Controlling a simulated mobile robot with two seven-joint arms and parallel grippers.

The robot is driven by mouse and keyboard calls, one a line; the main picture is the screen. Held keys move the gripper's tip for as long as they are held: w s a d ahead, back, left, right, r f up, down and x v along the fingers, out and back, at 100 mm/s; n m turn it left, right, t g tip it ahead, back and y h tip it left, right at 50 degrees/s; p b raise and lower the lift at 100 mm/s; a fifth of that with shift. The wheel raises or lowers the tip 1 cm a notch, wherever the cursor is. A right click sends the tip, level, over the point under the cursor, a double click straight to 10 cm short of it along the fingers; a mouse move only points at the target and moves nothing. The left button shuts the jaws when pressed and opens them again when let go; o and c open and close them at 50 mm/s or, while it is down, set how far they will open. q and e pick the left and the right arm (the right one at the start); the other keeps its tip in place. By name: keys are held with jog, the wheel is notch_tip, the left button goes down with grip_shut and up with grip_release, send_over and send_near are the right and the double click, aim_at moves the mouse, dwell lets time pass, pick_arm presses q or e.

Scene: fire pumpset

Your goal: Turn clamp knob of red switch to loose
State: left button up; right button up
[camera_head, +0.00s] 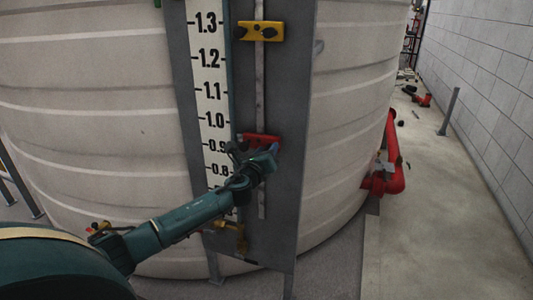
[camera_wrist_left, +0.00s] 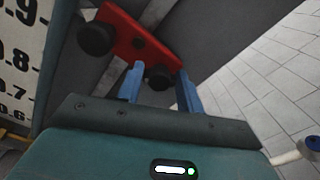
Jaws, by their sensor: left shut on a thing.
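The red switch (camera_head: 260,137) is mounted on the grey slotted panel beside the white level scale, near the 0.9 mark. In the left wrist view the red switch (camera_wrist_left: 138,38) is a red plate with a black knob (camera_wrist_left: 96,39) at its left end and a second black clamp knob (camera_wrist_left: 159,76) lower right. My left gripper (camera_head: 272,150) is at the right part of the red switch. Its blue fingers (camera_wrist_left: 161,88) are on either side of the lower-right knob, shut on it. In the head view my gripper hides that knob. My right gripper is not in view.
A yellow switch (camera_head: 260,31) sits higher on the same slot, and another yellow part (camera_head: 230,238) sits low on the panel. A large ribbed tank (camera_head: 100,130) stands behind.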

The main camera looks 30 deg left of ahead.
pick_arm(q)
jog(key=n+b, duration=0.1)
jog(key=n, duration=1.1)
jog(key=shift+a+f+n, duration=0.1)
jog(key=shift+n, duration=0.2)
dwell(0.4)
jog(key=o, duration=1)
jog(key=shift+s, duration=0.15)
jog(key=v, duration=1.3)
